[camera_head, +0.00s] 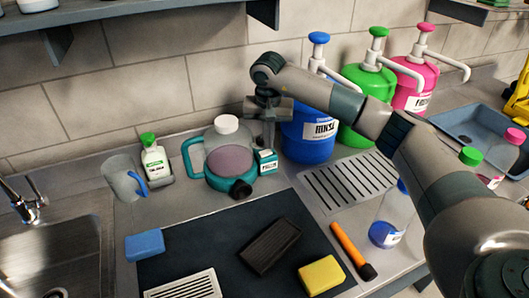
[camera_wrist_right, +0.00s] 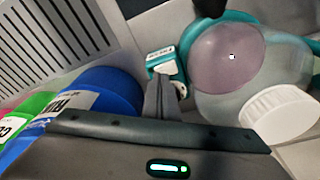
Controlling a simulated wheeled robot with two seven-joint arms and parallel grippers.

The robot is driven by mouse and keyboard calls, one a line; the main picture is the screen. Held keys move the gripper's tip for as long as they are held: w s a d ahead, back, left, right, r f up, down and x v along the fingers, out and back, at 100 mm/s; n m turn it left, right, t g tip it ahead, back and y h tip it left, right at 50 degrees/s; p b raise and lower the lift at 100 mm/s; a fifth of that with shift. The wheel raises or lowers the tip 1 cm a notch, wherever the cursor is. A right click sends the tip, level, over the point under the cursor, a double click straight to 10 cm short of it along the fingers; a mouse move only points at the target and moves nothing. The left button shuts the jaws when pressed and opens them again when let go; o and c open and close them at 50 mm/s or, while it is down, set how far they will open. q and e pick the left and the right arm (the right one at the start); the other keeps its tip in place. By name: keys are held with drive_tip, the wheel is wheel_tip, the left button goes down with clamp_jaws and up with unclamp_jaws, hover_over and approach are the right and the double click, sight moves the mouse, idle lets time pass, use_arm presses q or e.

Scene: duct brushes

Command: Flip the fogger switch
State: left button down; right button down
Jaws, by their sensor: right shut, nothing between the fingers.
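The fogger (camera_head: 228,160) stands on the counter by the wall, with a teal base and handle, a clear tank with mauve contents, a white cap and a black nozzle. It fills the upper right of the right wrist view (camera_wrist_right: 230,60). A small teal-and-white labelled switch box (camera_head: 266,162) sits against its right side; in the wrist view the box (camera_wrist_right: 160,62) lies just beyond my fingertips. My right gripper (camera_head: 268,140) is shut and empty, pointing down just above the box. I cannot tell whether it touches. The switch's position is unclear. My left gripper is out of view.
Blue (camera_head: 306,140), green (camera_head: 368,95) and pink (camera_head: 415,80) pump jugs stand close on the right. A clear jug (camera_head: 122,180) and small white bottle (camera_head: 155,160) stand left. A dark mat (camera_head: 210,250) with brushes and sponges lies in front.

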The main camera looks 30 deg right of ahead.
drive_tip(key=shift+f, duration=0.35)
drive_tip(key=shift+s+d+f+b, duration=0.25)
drive_tip(key=shift+d+f+b, duration=0.1)
drive_tip(key=shift+f+b, duration=0.35)
drive_tip(key=shift+r, duration=0.2)
drive_tip(key=shift+w+a+r+p, duration=0.2)
drive_tip(key=shift+r+p, duration=0.2)
drive_tip(key=shift+r, duration=0.4)
drive_tip(key=shift+w+a+r+p, duration=0.1)
drive_tip(key=shift+a+r+p, duration=0.2)
drive_tip(key=shift+r, duration=0.5)
drive_tip(key=shift+d+r+p, duration=0.15)
drive_tip(key=shift+r+p, duration=0.85)
drive_tip(key=shift+r, duration=1)
drive_tip(key=shift+s, duration=0.1)
